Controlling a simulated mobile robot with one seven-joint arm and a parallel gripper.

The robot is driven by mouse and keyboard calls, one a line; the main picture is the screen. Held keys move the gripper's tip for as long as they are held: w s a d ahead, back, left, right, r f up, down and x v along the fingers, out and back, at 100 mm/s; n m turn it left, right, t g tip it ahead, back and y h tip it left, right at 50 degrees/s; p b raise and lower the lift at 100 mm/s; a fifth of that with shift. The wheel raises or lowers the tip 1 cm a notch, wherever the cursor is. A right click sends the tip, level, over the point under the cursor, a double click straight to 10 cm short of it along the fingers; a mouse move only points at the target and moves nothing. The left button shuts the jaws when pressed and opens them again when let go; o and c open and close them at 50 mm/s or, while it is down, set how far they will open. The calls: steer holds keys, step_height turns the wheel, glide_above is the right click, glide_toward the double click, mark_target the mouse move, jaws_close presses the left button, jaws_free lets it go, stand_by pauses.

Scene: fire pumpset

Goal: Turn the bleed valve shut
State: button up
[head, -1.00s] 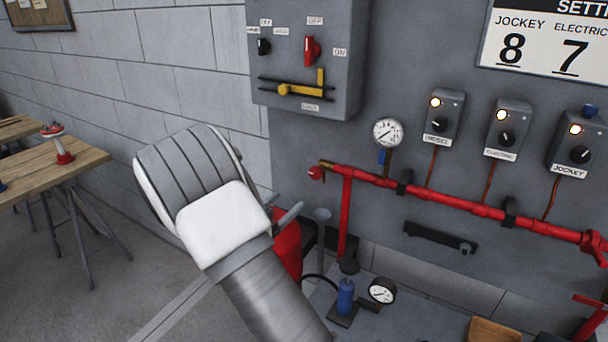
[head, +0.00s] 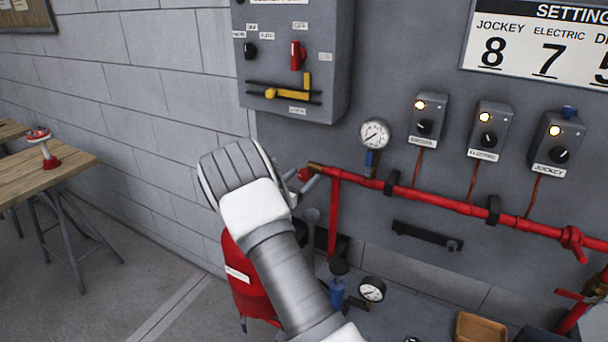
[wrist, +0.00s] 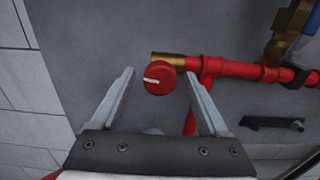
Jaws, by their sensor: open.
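The bleed valve looks to be the round red knob with a white line (wrist: 159,80) beside the brass end of the red pipe in the wrist view. In the head view the knob (head: 304,174) is partly hidden by my arm. My gripper (wrist: 161,80) is open, with one finger on each side of the knob in the wrist picture. No contact shows, and I cannot tell how far the knob is beyond the fingertips. In the head view my gripper (head: 304,184) is mostly hidden behind my wrist, with a finger showing just by the knob.
The red pipe (head: 440,202) runs right along the grey panel, with a pressure gauge (head: 375,134) above it. A black bracket (head: 427,236) is below it. A red extinguisher-like cylinder (head: 247,280) stands below my arm. A wooden table (head: 40,168) is at left.

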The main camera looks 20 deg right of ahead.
steer(key=shift+w+d, duration=0.4)
steer(key=shift+d, duration=0.1)
jaws_close()
steer(key=shift+f+b, duration=0.1)
steer(key=shift+b, duration=0.3)
